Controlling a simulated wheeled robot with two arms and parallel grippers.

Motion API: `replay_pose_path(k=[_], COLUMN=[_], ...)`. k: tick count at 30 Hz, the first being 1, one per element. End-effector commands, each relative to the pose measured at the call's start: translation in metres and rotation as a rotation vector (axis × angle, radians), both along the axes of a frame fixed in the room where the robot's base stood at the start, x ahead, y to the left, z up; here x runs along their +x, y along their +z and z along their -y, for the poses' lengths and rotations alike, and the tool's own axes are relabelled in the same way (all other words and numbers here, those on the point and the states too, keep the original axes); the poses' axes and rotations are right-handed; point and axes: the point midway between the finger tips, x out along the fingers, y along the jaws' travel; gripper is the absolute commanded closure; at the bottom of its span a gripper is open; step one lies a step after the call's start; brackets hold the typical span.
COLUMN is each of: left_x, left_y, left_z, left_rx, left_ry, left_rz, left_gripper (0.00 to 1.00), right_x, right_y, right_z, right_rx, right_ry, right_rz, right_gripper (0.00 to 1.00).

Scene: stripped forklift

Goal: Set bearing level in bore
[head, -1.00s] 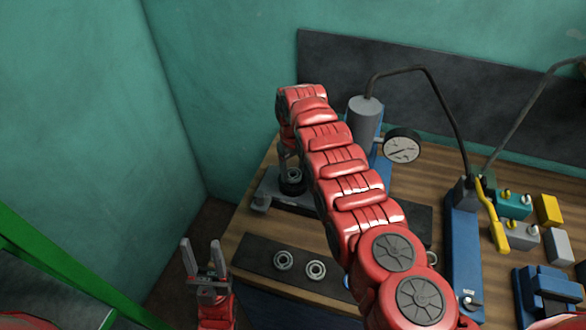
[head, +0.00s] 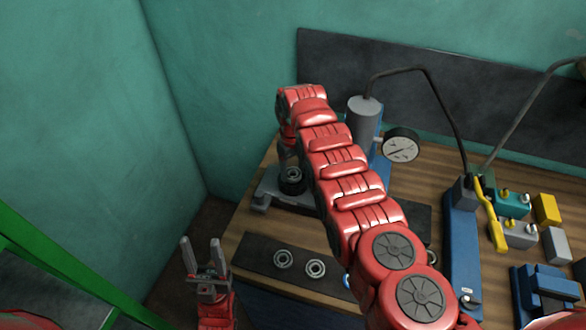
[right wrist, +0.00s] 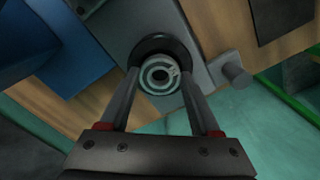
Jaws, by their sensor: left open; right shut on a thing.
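A steel ring bearing (head: 293,174) is at the top of a black round housing (head: 291,187) on the grey press base, near the table's far left corner. The bearing also shows in the right wrist view (right wrist: 159,74), with the black housing (right wrist: 168,43) around and behind it. My right gripper (right wrist: 157,83) is shut on the bearing, a finger at each side. Whether the bearing is level or down in the bore cannot be told. My left gripper (head: 201,247) is open and empty, left of the table's front, fingers pointing up.
Two more bearings (head: 283,259) (head: 316,268) lie on a dark mat (head: 252,256). My right arm covers the middle of the table. A grey cylinder (head: 363,118) with a dial gauge (head: 401,146) stands behind it. Blue tools and small blocks (head: 513,204) fill the right side.

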Motion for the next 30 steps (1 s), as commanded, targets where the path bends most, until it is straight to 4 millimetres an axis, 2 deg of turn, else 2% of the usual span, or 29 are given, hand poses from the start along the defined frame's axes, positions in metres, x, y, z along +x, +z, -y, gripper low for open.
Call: replay_pose_path(k=[30], left_x=[0.0000], left_y=[-0.0078], left_z=[0.0000], left_rx=[0.000], left_ry=[0.000], left_rz=[0.000], left_gripper=[0.50], right_x=[0.0002], right_y=[-0.0061], right_z=[-0.0005], right_rx=[0.000], right_ry=[0.000], right_rz=[0.000], right_gripper=[0.99])
